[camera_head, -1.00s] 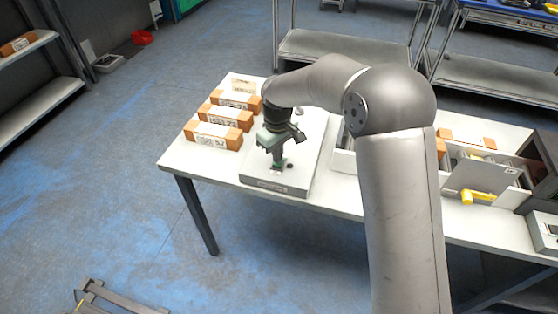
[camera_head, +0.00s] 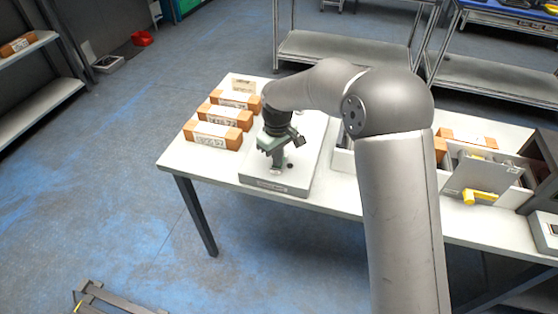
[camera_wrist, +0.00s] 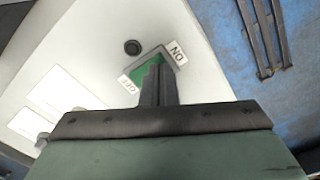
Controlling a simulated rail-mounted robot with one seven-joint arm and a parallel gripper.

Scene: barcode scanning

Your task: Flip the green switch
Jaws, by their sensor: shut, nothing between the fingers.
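The green switch (camera_wrist: 143,76) shows in the wrist view, set in the pale top of a box (camera_head: 308,160) on the table. An "ON" label (camera_wrist: 177,52) is on one side of it and an "OFF" label (camera_wrist: 128,84) on the other. My gripper (camera_wrist: 157,66) is shut and empty, with its fingertips over the switch and hiding part of it. I cannot tell whether they touch it. In the head view my gripper (camera_head: 275,168) points down at the front part of the box, and the switch is mostly hidden there.
A round dark knob (camera_wrist: 132,47) is beside the switch. Several orange-and-white labelled boxes (camera_head: 213,134) lie to the left on the white table (camera_head: 185,163). To the right are a bin with a grey panel (camera_head: 470,175) and a yellow-handled scanner (camera_head: 482,197).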

